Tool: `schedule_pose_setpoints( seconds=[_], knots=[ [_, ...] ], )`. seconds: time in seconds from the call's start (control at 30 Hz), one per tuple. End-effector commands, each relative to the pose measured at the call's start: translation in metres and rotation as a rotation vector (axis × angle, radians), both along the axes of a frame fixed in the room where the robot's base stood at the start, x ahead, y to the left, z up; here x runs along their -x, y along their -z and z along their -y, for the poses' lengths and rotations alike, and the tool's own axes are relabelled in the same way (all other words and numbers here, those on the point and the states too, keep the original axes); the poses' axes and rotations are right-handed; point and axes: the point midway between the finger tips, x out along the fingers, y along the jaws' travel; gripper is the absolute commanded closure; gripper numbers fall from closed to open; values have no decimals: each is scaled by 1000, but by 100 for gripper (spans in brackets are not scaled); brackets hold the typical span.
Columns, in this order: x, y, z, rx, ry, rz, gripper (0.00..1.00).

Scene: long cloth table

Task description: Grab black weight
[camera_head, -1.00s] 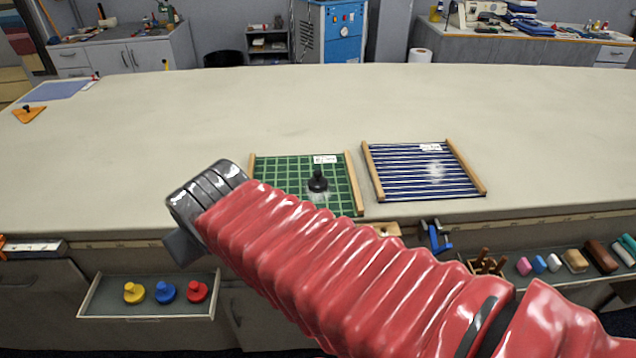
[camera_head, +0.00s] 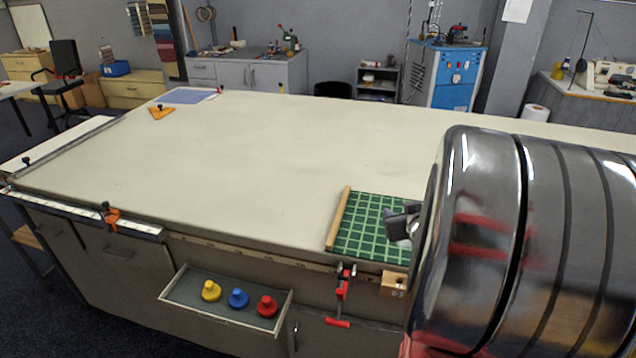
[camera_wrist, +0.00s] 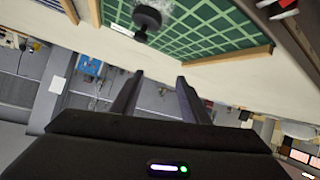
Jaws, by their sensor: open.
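The black weight (camera_wrist: 147,16) shows at the top of the wrist view, on the green gridded board (camera_wrist: 200,25). In the head view my arm hides the weight; part of the green board (camera_head: 372,228) shows on the cloth table. My gripper (camera_wrist: 158,76) is open and empty, its two dark fingers apart and pointing towards the board's edge. The weight lies beyond the fingertips, a little left of the gap between them, and is not touched. In the head view a bit of my gripper (camera_head: 400,222) shows in front of the board.
A drawer (camera_head: 185,300) below the table edge holds a yellow weight (camera_head: 211,291), a blue weight (camera_head: 238,298) and a red weight (camera_head: 267,305). A red clamp (camera_head: 342,292) sits at the table's front edge.

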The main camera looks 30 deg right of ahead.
Motion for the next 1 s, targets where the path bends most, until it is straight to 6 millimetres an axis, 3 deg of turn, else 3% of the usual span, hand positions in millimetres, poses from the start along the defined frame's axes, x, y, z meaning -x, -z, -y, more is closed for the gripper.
schedule_pose_setpoints(
  seconds=[0.2,0.43,1.0],
  knots=[
    [30,32,37,-54,-19,93,58],
    [51,48,49,-100,-46,171,58],
    [44,53,53,-106,-53,181,58]
  ],
)
